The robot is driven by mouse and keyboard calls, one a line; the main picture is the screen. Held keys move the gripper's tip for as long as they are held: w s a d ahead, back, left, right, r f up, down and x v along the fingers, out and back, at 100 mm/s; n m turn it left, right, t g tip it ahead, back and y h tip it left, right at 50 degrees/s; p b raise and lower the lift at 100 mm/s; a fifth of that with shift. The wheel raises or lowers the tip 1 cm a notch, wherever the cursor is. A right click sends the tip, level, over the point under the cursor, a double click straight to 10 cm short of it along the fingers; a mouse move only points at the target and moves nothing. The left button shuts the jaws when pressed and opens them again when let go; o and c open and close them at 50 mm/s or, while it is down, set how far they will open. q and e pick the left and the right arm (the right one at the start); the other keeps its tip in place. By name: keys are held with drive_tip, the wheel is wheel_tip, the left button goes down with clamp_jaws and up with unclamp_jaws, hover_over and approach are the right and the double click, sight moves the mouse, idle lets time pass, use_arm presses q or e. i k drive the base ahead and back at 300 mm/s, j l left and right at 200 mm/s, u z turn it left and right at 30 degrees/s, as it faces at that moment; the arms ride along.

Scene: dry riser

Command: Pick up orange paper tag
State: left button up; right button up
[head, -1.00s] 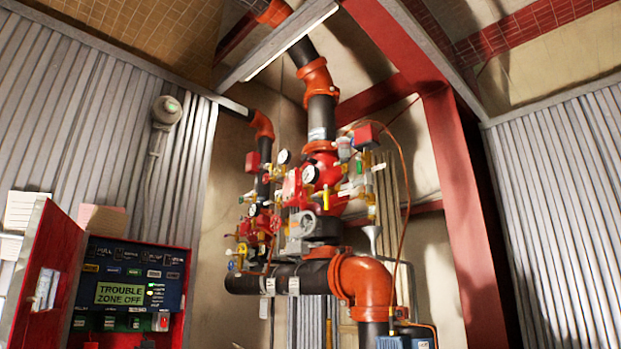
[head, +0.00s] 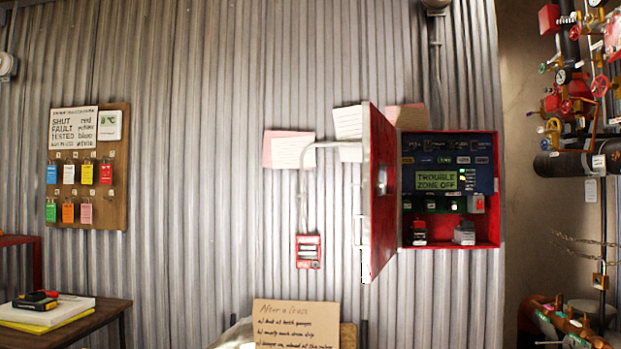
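The orange paper tag (head: 68,212) hangs in the lower row of a brown tag board (head: 118,178) on the corrugated wall, at the left of the head view. A green tag (head: 51,211) hangs to its left and a pink tag (head: 86,212) to its right. Blue, white, yellow and red tags hang in the row above. Neither of my grippers is in view.
A dark table (head: 100,312) with books and a black and red object stands at lower left. A red panel box (head: 450,243) with its door open is on the wall. A cardboard sign (head: 296,322) stands at bottom centre. Pipes and valves fill the right edge.

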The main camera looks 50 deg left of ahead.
sight(67, 208)
drive_tip(key=u, duration=3.95)
drive_tip(key=i+j+u, duration=0.15)
drive_tip(key=i+u, duration=0.15)
drive_tip(key=i, duration=0.15)
drive_tip(key=i+u, duration=0.35)
drive_tip(key=i, duration=2.3)
drive_tip(key=i+j+z, duration=0.15)
drive_tip(key=i, duration=0.95)
drive_tip(key=i+z, duration=0.1)
drive_tip(key=z, duration=1.7)
